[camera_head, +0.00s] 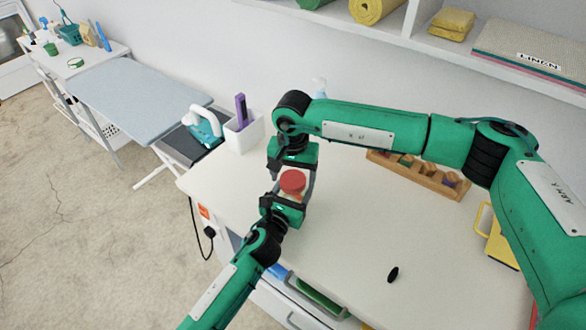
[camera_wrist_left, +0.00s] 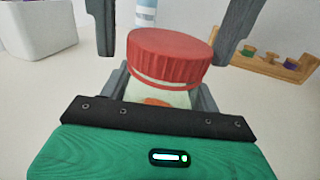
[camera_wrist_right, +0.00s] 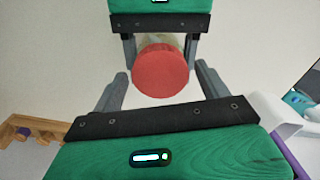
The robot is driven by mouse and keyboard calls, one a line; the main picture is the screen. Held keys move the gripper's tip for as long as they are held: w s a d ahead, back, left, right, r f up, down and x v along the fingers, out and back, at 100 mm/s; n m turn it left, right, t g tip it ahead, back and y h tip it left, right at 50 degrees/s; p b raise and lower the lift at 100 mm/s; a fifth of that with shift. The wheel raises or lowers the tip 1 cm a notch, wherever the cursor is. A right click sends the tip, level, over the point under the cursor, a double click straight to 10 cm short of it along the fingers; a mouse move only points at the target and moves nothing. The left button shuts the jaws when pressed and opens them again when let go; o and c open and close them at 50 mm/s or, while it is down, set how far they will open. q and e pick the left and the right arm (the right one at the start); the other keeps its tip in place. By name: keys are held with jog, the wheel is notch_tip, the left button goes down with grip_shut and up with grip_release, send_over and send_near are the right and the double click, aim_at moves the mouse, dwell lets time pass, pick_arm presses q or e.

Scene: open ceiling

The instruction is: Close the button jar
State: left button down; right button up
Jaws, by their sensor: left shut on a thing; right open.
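The button jar (camera_wrist_left: 165,97) is pale, with something orange inside, and stands on the white table (camera_head: 350,230). Its ribbed red lid (camera_head: 292,182) is on top, slightly tilted in the left wrist view (camera_wrist_left: 170,55); I cannot tell whether it is screwed down. My left gripper (camera_head: 287,194) is shut around the jar's body below the lid. My right gripper (camera_wrist_right: 160,85) comes from the opposite side, its open fingers on either side of the lid, apart from it. The lid fills the middle of the right wrist view. Much of the jar's body is hidden.
A white bin (camera_head: 243,130) with a purple item stands at the left back of the table. A wooden rack (camera_head: 420,174) of small coloured things is behind my right arm. A dark oval object (camera_head: 393,274) lies at the front. A yellow object (camera_head: 497,240) is at the right.

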jog(key=c, duration=1)
jog(key=shift+c, duration=0.2)
